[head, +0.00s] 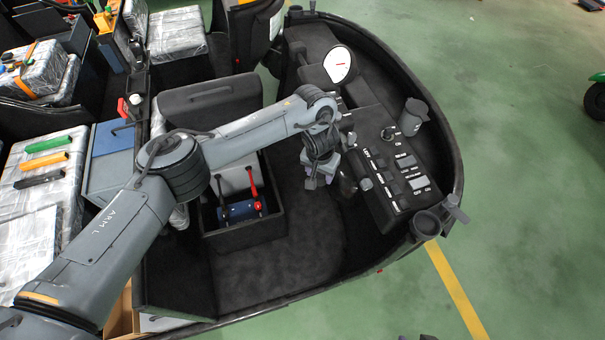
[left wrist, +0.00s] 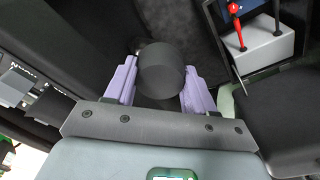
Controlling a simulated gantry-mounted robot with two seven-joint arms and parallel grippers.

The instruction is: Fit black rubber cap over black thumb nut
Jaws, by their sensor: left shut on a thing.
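My left gripper (head: 323,172) is above the dark footwell, just left of the control panel. In the left wrist view its two pale purple fingers stand on either side of a dark, rounded, cylinder-like piece (left wrist: 162,70), which looks like the black rubber cap, and they are shut on it. In the head view the held piece is hard to make out against the dark floor and the gripper. I cannot pick out the black thumb nut for certain in either view. Small dark bits at the bottom edge of the head view may be my right gripper (head: 415,338).
The sloped control panel (head: 395,170) carries labelled switches and a knob. A box with a red lever (head: 253,188) is left of the gripper. The curved cab wall (head: 455,150) bounds the right.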

